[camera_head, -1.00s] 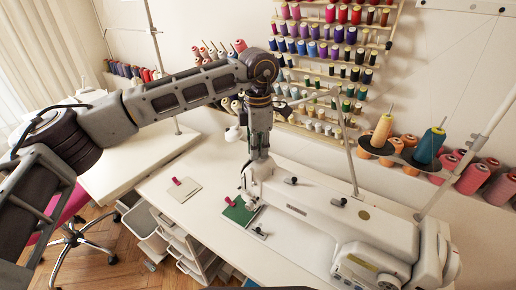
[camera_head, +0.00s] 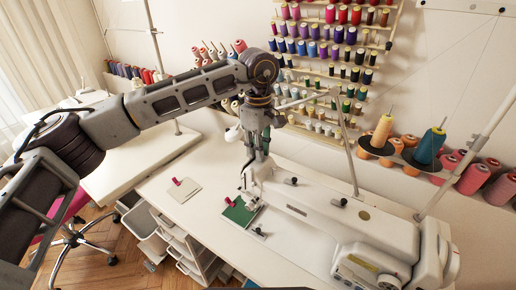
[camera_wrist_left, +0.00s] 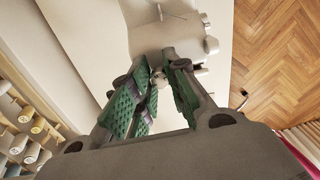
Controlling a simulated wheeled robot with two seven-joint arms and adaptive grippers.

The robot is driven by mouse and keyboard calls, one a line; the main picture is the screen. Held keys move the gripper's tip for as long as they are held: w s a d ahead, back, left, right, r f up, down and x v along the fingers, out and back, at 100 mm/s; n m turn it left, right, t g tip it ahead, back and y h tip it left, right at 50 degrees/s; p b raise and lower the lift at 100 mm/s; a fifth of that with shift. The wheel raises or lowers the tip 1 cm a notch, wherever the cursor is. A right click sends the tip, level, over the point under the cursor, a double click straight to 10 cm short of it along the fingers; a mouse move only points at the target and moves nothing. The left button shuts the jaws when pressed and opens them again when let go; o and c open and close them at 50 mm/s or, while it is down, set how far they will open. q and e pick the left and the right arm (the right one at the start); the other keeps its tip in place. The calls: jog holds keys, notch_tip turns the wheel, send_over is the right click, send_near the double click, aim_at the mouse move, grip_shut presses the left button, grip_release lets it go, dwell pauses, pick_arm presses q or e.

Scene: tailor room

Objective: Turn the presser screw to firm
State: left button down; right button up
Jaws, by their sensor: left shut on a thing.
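The white sewing machine (camera_head: 320,215) stands on the table, with its needle end at the left. My left gripper (camera_head: 256,158) points down onto the top of that end, and its fingers hide the presser screw in the head view. In the left wrist view my left gripper (camera_wrist_left: 160,90) has its green-padded fingers on either side of a small metallic knob, the presser screw (camera_wrist_left: 160,78), and is shut on it. The screw's marking or setting is too small to read. My right gripper is not in view.
A green fabric piece (camera_head: 238,212) lies by the needle end. A pale pad with a pink tag (camera_head: 184,191) lies further left on the white table (camera_head: 165,215). Cone spools (camera_head: 384,130) and a thread rack (camera_head: 340,52) are behind. A thread stand pole (camera_head: 350,165) rises behind the machine.

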pick_arm(q)
jog(key=m, duration=0.3)
jog(key=shift+m, duration=0.4)
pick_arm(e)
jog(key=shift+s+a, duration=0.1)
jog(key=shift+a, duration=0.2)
pick_arm(q)
jog(key=c, duration=1.4)
grip_release()
jog(key=shift+o, duration=0.2)
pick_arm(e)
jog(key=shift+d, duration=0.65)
